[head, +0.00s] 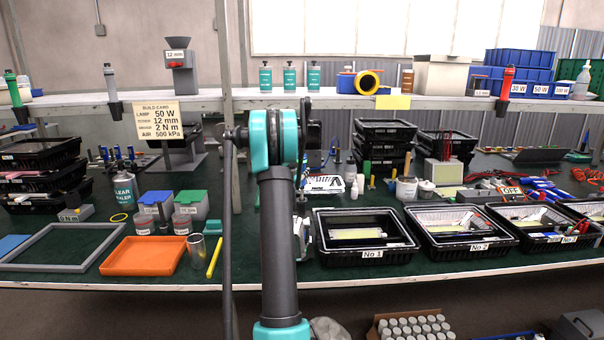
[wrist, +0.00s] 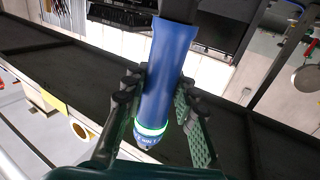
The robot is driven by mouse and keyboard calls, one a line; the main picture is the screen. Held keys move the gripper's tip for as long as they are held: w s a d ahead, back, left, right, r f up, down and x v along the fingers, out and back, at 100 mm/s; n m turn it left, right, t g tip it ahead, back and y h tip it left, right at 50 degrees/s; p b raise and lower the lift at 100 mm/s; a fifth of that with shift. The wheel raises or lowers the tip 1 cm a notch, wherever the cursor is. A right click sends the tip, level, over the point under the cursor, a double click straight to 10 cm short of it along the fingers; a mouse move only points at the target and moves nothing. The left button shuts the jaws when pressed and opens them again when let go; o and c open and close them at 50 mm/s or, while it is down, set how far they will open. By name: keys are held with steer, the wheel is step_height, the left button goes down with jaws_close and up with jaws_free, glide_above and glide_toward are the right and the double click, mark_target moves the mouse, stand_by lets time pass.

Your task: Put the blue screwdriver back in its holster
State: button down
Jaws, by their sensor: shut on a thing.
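The blue screwdriver (wrist: 168,70) is held in my gripper (wrist: 158,88), whose two fingers close on its sides in the wrist view. It has a thick blue body with a pale green ring and lettering at its lower end in that view. Its upper end meets a dark part (wrist: 180,8); I cannot tell whether that is its own tip or something behind it. In the head view my arm hides the gripper and the screwdriver. Dark holsters (head: 115,109) with other tools in them hang along the shelf edge. I cannot make out an empty holster.
The white shelf (head: 340,101) runs above the green bench, with a post at its left middle. A yellow tape roll (head: 367,83) and several bottles stand on it. Black trays (head: 325,250) line the bench at right. An orange tray (head: 120,258) and a grey frame lie at left.

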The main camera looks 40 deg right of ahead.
mark_target(302, 188)
steer(key=shift+f, duration=3.6)
steer(key=c, duration=1.1)
jaws_free()
steer(key=shift+c, duration=0.2)
steer(key=shift+f, duration=0.1)
steer(key=v, duration=1.2)
